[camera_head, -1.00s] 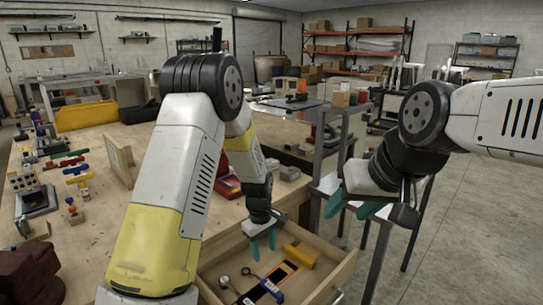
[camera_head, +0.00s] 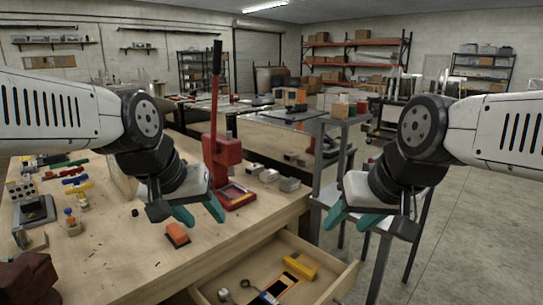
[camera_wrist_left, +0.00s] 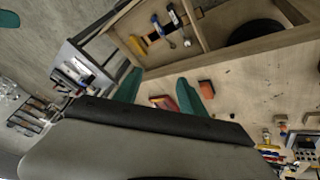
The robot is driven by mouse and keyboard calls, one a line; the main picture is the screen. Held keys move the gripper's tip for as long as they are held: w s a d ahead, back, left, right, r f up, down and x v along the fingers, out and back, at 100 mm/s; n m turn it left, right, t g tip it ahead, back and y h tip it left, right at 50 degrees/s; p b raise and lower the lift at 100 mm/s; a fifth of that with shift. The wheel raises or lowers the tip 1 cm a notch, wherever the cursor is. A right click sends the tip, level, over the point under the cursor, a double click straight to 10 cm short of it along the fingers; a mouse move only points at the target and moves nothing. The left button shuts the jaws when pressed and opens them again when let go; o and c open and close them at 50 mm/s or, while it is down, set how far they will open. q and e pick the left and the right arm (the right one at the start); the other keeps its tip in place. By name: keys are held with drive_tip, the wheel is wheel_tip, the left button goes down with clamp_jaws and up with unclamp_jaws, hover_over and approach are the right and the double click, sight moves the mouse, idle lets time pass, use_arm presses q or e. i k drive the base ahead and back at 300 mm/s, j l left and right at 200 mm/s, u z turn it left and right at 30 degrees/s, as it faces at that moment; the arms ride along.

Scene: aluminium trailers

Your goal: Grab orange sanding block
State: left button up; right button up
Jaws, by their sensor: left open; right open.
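The orange sanding block (camera_head: 177,234) lies on the wooden workbench, near its front edge and left of the open drawer. In the left wrist view it shows as a small orange-red block (camera_wrist_left: 206,87) on the bench top, beside a finger. My left gripper (camera_head: 199,212) is open and empty above the bench, just up and right of the block in the head view, apart from it. My right gripper (camera_head: 353,218) is open and empty, out to the right of the bench by a grey metal stand.
A red press (camera_head: 219,160) with a tall lever stands behind my left gripper. The open drawer (camera_head: 318,287) holds a yellow tool (camera_head: 300,265) and other hand tools. Small parts and a dark red vise (camera_head: 28,277) occupy the bench's left side.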

sight(175, 235)
drive_tip(key=i+j+u, duration=0.1)
drive_tip(key=j+u, duration=0.15)
drive_tip(key=i+j+u, duration=0.1)
drive_tip(key=j+u, duration=0.15)
drive_tip(key=j, duration=0.15)
drive_tip(key=i+j+u, duration=0.25)
drive_tip(key=k+j, duration=0.05)
drive_tip(key=k, duration=0.05)
